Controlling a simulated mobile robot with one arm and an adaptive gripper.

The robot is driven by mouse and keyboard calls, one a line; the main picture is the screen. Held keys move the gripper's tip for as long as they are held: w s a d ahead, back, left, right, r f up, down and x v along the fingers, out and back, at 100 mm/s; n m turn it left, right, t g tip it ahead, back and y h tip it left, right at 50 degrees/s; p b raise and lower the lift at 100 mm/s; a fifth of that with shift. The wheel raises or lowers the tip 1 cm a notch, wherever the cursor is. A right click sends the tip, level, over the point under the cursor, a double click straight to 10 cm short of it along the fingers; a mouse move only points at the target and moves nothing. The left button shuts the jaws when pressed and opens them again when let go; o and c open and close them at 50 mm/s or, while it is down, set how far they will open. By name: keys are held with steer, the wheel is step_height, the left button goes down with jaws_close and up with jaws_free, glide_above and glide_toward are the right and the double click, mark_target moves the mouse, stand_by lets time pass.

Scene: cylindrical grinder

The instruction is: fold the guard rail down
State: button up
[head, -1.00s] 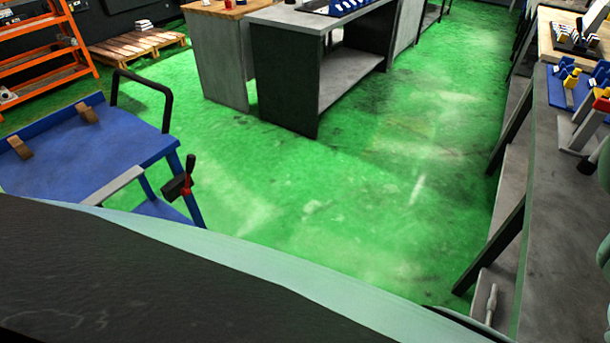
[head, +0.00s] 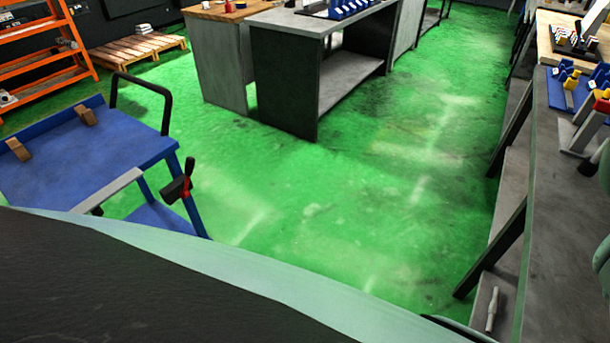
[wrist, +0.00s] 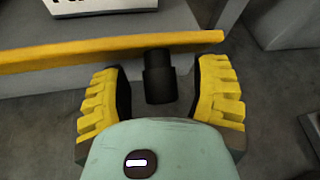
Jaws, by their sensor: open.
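In the wrist view a long yellow rail (wrist: 60,54) crosses the upper part of the picture, slightly higher at its right end. It looks like the guard rail. A black cylindrical grip (wrist: 159,80) juts from it toward my gripper. My gripper (wrist: 158,68) is open, with one yellow ribbed finger on each side of the black grip. Gaps show between the grip and both fingers. Neither the yellow rail nor my gripper is seen in the head view.
In the head view a blue cart (head: 95,165) with a black handle stands at left. A grey bench (head: 300,20) stands at the back, and a worktop with tools (head: 560,190) runs along the right. Green floor (head: 330,210) between them is clear.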

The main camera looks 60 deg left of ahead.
jaws_close()
steer(key=shift+w+a+f+t+h+b, duration=0.1)
steer(key=shift+a+f+t+h+b, duration=0.15)
steer(key=shift+f+h+b, duration=0.8)
steer(key=b, duration=0.2)
steer(key=h+b, duration=0.1)
steer(key=b, duration=0.1)
steer(key=shift+d+f+m+t+h, duration=0.1)
steer(key=shift+f+m+t+h, duration=0.1)
steer(key=shift+m+t+h, duration=0.1)
steer(key=shift+r+h+b, duration=0.15)
steer(key=shift+h+b, duration=0.1)
steer(key=shift+b, duration=0.35)
steer(key=shift+r, duration=0.15)
steer(key=shift+d, duration=0.1)
steer(key=shift+c, duration=0.3)
jaws_free()
steer(key=shift+r, duration=0.1)
